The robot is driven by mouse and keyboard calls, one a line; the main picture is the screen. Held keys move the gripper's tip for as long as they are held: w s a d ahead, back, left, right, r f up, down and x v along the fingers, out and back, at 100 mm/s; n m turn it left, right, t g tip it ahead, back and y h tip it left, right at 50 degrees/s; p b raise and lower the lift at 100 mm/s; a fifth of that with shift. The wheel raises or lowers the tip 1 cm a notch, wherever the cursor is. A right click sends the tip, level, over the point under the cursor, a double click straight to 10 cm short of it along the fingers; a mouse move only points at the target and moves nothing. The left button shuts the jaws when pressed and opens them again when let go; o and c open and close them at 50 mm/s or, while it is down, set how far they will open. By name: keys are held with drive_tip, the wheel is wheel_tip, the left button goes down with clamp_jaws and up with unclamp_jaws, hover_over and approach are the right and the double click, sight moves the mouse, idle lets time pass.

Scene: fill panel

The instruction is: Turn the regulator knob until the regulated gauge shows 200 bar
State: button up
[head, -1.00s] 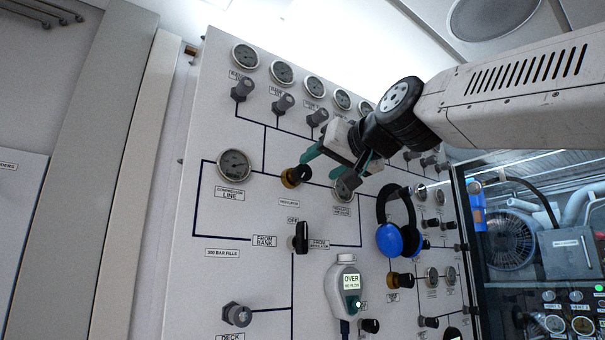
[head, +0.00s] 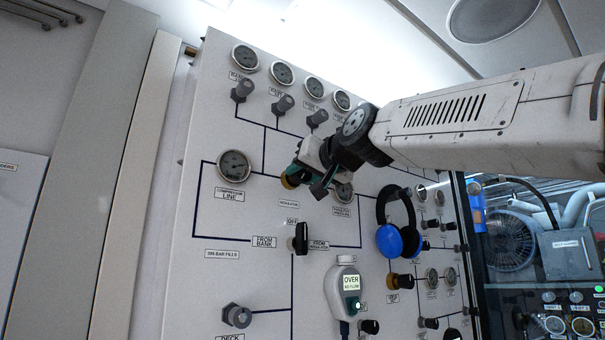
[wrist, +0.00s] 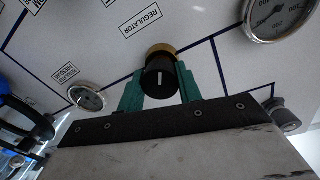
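The regulator knob (wrist: 160,78) is black with a white pointer line and a brass collar, beside the REGULATOR label. My gripper (wrist: 161,82) has a green finger on either side of it, close to its sides; I cannot tell whether they press on it. In the head view my gripper (head: 303,181) is at the panel and hides most of the knob (head: 288,181). The regulated gauge (wrist: 88,97) is small and round in the wrist view, left of the knob. In the head view the gauge (head: 344,193) is partly hidden by my gripper. Its reading is too small to tell.
The compressor line gauge (head: 234,166) is left of the knob. A black selector knob (head: 299,238) is below. Blue headphones (head: 390,241) hang to the right, and a handheld meter (head: 345,280) showing OVER is lower down. Several gauges line the panel top.

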drive_tip(key=c, duration=0.3)
drive_tip(key=shift+m, duration=0.5)
drive_tip(key=o, duration=0.9)
drive_tip(key=shift+s, duration=0.1)
drive_tip(key=shift+o, duration=0.2)
drive_tip(key=v, duration=0.7)
drive_tip(key=shift+s+d, duration=0.15)
drive_tip(key=shift+s, duration=0.2)
idle(0.9)
